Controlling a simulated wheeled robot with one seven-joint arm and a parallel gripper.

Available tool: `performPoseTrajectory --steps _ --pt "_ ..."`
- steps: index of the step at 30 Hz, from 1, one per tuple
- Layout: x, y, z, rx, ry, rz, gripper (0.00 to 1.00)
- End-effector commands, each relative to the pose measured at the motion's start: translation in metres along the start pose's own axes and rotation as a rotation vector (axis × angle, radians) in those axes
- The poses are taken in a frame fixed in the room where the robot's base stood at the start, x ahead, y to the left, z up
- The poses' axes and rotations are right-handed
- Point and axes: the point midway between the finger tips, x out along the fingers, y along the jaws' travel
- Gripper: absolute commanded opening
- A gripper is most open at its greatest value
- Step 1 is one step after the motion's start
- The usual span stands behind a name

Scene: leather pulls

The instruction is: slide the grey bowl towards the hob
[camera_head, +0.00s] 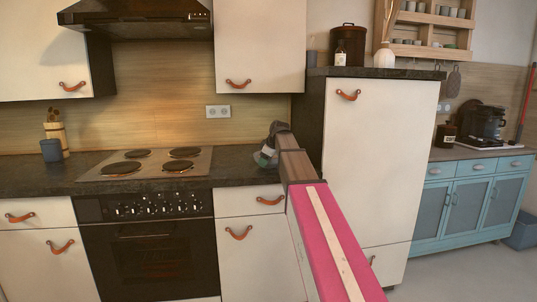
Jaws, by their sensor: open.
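The hob (150,163), with several dark round plates, is set in the dark worktop left of my gripper. My gripper (270,144) is at the end of my arm, over the worktop to the right of the hob. A small grey-green rounded thing (264,158), likely the grey bowl, shows at the fingertips, partly hidden by my gripper. I cannot tell whether the fingers touch it. The jaws are open, though the fingers are small and hard to make out here.
A strip of bare dark worktop (232,172) lies between the hob and my gripper. A tall cream cabinet (365,150) stands close on the right. A blue-grey cup (51,150) and a utensil holder (56,133) stand left of the hob. A socket (218,111) is on the back wall.

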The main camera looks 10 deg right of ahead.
Motion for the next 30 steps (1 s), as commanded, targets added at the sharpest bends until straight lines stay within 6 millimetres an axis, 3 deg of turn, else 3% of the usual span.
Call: performPoseTrajectory --steps 6,16,21,30 --pt "0.015 0.0 0.0 0.0 0.0 0.0 0.55" --pt "0.016 0.0 0.0 0.0 0.0 0.001 0.55" --pt "0.016 0.0 0.0 0.0 0.0 0.0 0.0" --pt "0.018 -0.001 -0.002 0.003 -0.001 -0.001 0.0"
